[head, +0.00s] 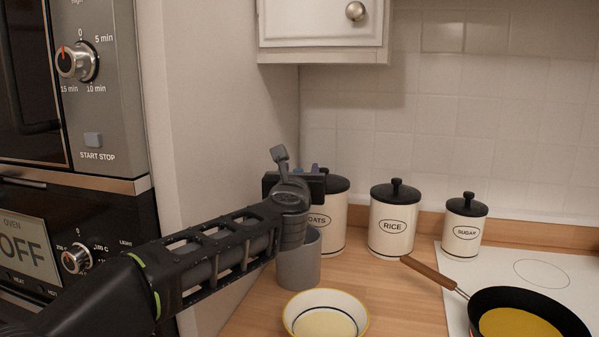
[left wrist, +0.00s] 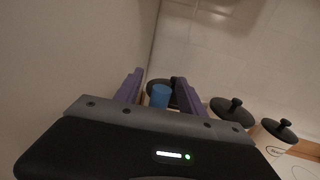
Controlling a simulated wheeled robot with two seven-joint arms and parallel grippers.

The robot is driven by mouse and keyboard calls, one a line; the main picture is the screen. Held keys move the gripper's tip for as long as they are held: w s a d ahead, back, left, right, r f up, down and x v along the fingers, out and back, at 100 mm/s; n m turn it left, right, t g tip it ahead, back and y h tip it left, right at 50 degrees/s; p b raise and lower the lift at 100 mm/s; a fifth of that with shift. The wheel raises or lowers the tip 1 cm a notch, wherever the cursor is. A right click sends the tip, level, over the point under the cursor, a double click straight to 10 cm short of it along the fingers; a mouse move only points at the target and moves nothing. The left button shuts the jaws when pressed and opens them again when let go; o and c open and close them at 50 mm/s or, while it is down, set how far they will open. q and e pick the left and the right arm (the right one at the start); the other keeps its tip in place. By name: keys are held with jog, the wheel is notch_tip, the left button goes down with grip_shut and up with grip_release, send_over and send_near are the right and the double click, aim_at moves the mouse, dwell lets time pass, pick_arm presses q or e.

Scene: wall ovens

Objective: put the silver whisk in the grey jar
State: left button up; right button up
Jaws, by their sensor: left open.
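The grey jar (head: 298,264) stands on the wooden counter near the side wall. My left gripper (head: 318,170) is above the jar, pointing away toward the back wall, and partly hides the jar's top. In the left wrist view, its two purple fingers (left wrist: 158,80) are apart. A blue object (left wrist: 160,95) shows between or beyond the fingers; I cannot tell what it is or whether it touches them. I cannot make out a silver whisk in either view. My right gripper is out of view.
Cream canisters stand behind: oats (head: 332,235), rice (head: 391,228) and sugar (head: 463,232). A yellow-rimmed bowl (head: 325,318) sits in front of the jar. A pan (head: 530,318) is on the white hob (head: 530,265). Ovens (head: 70,165) stand at left; a cupboard (head: 320,30) hangs above.

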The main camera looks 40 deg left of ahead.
pick_arm(q)
jog(key=v, duration=1)
jog(key=shift+b, duration=0.45)
